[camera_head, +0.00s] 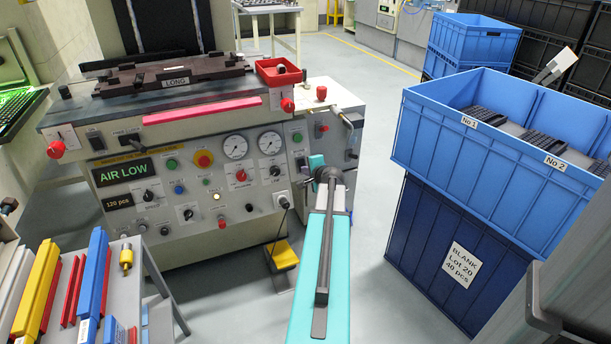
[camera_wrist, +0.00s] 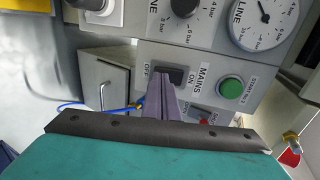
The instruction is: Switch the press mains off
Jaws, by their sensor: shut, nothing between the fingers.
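The mains switch (camera_wrist: 174,76) is a dark rocker on the press's grey panel in the wrist view. It sits beside the label MAINS, with OFF at its left end and ON lower right. My gripper (camera_wrist: 160,78) is shut and empty. Its fingertips lie over the left, OFF-side part of the switch and partly hide it; whether they touch or have pressed it I cannot tell. In the head view the press (camera_head: 180,200) shows a lit AIR LOW display (camera_head: 124,171). My arm reaches to its right side, and the fingers are not clear there.
A green START button (camera_wrist: 231,88) is right of the switch, with pressure gauges (camera_wrist: 265,20) above. A blue hose (camera_wrist: 75,106) runs at the left. Blue crates (camera_head: 450,135) stand right of my arm; a grey table (camera_head: 160,270) with coloured bars stands left.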

